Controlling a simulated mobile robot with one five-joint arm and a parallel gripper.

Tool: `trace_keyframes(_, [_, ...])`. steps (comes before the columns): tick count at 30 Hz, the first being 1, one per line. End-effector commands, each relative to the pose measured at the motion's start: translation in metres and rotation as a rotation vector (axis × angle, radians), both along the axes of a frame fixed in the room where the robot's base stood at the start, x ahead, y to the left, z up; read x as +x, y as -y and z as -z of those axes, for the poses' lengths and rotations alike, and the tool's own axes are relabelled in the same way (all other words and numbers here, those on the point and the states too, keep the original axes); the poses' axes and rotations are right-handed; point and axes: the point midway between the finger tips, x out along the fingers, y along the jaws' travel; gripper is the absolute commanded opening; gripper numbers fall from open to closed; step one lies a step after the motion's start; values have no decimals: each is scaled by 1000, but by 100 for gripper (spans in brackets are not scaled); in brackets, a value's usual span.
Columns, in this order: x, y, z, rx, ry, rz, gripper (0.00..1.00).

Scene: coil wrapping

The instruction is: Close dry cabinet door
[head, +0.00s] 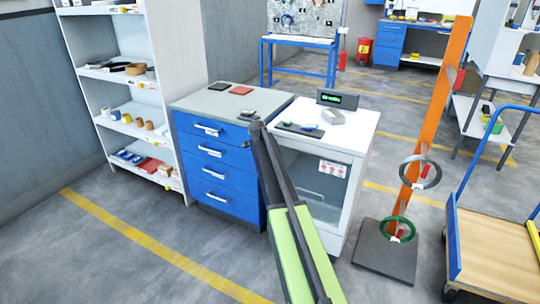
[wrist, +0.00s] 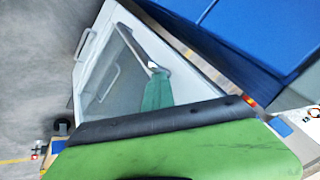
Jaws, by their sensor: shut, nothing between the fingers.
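The dry cabinet (head: 350,136) is a white box with a glass-fronted door (head: 323,184), standing right of the blue drawer unit in the head view. A sticker with red marks is at the door's upper right. I cannot tell whether the door is fully closed or ajar. My gripper (head: 255,128), black with a green arm behind it, is shut and empty. In the picture its tip overlaps the gap between cabinet and drawer unit; my arm hides part of the door. Contact is unclear.
The blue drawer unit (head: 215,163) stands left of the cabinet, with a white shelf (head: 130,101) beyond it. An orange post (head: 436,100) on a dark base and a wooden-decked cart (head: 495,245) stand at right. The floor at front left is clear.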

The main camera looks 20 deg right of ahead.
Motion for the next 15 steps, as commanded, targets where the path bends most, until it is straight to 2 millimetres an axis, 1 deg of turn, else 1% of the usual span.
trace_keyframes(1, [17,7,-8,-23,52,-20,0])
trace_keyframes(4, [16,6,-13,-22,51,-18,0])
trace_keyframes(7, [14,0,-25,-21,46,-15,0])
trace_keyframes(11, [11,-16,-48,-18,37,-13,0])
trace_keyframes(15, [6,-38,-74,-11,22,-6,0])
